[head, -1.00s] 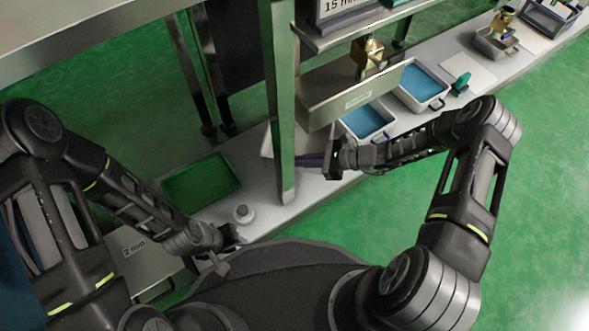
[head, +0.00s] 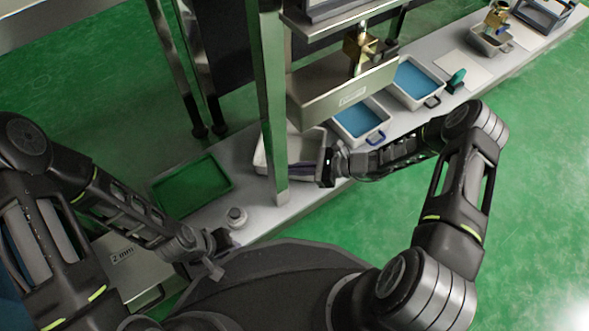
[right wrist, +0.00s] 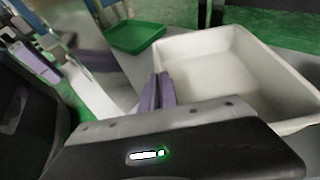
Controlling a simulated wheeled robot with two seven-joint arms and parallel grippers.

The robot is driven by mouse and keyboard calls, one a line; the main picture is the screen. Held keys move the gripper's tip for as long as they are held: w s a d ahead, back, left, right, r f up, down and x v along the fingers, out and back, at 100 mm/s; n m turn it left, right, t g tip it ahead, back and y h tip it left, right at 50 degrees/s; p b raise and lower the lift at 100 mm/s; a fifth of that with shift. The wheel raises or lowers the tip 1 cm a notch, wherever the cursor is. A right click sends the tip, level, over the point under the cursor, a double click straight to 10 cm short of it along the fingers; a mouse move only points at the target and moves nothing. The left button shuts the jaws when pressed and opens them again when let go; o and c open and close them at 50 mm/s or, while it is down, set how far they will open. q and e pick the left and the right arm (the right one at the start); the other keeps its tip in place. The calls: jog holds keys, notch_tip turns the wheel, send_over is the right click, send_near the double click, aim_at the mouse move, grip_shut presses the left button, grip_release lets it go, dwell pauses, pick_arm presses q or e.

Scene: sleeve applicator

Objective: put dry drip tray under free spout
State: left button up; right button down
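The dry drip tray (head: 310,140) is white and empty. In the head view it lies beside and partly behind the metal post. The right wrist view shows its bare floor and walls (right wrist: 235,70). My right gripper (head: 305,168) has purple fingers (right wrist: 161,92) close together at the tray's near-left rim, seemingly shut on it. A brass spout (head: 360,48) stands on the shelf above the counter. Another brass spout (head: 497,15) at the far right has a small tray (head: 489,41) under it. My left gripper (head: 218,245) is low at the left, its fingers unclear.
A metal post (head: 273,110) rises close to the dry tray. Two trays with blue contents (head: 362,118) (head: 416,80) stand to the right. A green tray (head: 190,186) and a round white object (head: 237,217) are on the left counter. A labelled panel (head: 345,93) overhangs the counter.

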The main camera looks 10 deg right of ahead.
jog(key=c, duration=1.6)
grip_release()
jog(key=shift+c, duration=0.2)
jog(key=shift+s+d+r, duration=0.1)
jog(key=shift+d+r, duration=0.05)
jog(key=p+v, duration=0.4)
jog(key=v, duration=0.7)
jog(key=shift+d, duration=0.35)
jog(key=shift+s+a, duration=0.1)
